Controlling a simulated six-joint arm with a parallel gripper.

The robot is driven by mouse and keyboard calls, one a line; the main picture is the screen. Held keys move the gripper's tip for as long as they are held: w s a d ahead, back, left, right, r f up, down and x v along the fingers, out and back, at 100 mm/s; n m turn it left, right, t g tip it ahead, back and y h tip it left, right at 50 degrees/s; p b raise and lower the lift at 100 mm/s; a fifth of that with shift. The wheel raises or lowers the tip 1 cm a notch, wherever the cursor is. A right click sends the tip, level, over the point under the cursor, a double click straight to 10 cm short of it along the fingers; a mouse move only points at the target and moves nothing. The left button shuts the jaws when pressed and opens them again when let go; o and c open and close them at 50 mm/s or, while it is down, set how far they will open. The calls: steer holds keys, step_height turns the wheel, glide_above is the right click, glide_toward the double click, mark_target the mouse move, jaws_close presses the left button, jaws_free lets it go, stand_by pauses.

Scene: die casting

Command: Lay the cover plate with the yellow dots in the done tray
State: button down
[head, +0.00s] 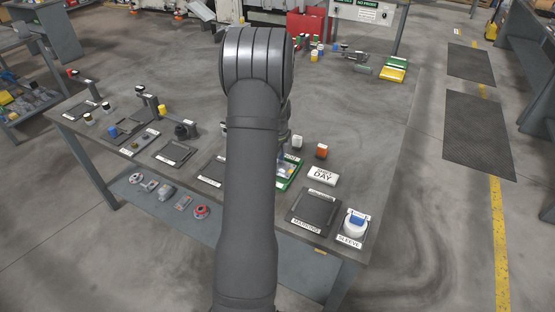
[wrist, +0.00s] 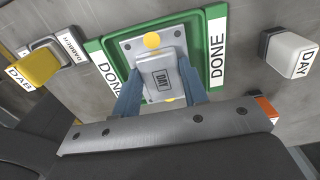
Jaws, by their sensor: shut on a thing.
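The cover plate (wrist: 128,48) is a grey plate with a yellow dot at its far end and part of another at its near end. The plate is over the inside of the green done tray (wrist: 203,28), which has white DONE labels on two sides. I cannot tell whether it touches the tray floor. In the head view my arm hides most of the gripper, and the green tray (head: 286,184) shows partly beside it.
A white block (head: 297,142) and an orange block (head: 321,150) stand close behind and right of the tray. A white DAY sign (head: 323,176) lies at its right. A dark marking tray (head: 316,208) and a sleeve holder (head: 355,222) are at the table's front right.

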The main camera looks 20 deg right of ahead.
steer(key=shift+f, duration=0.5)
stand_by(0.4)
steer(key=shift+c, duration=2.2)
jaws_free()
steer(key=shift+r, duration=3.95)
steer(key=shift+f, duration=3.85)
